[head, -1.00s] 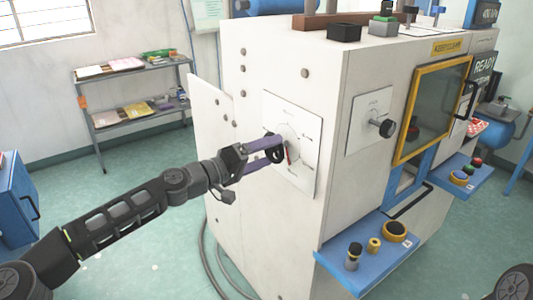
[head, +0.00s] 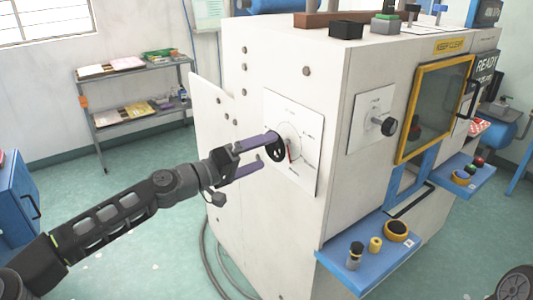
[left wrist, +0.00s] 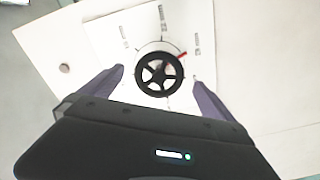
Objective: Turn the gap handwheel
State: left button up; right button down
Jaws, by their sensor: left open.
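The gap handwheel (head: 276,147) is a small black spoked wheel on a white dial plate (head: 308,122) on the left side of the machine. A red pointer shows on the dial beside it. In the left wrist view the handwheel (left wrist: 160,74) sits between and ahead of my fingers, with the red pointer at its upper right. My left gripper (head: 265,151) is open, its purple fingers pointing at the wheel. I cannot tell whether either finger touches it. My right gripper is not in view.
A second dial plate with a black knob (head: 388,127) is on the machine's front face, beside a yellow-framed window (head: 434,108). A blue ledge with buttons (head: 372,255) juts out below. A grey shelf (head: 135,90) stands at the back left. Open floor lies left of the machine.

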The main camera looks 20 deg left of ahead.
pick_arm(q)
jog(key=b+v, duration=0.1)
jog(key=v, duration=0.4)
jog(key=shift+s+a, duration=0.1)
jog(key=shift+s, duration=0.05)
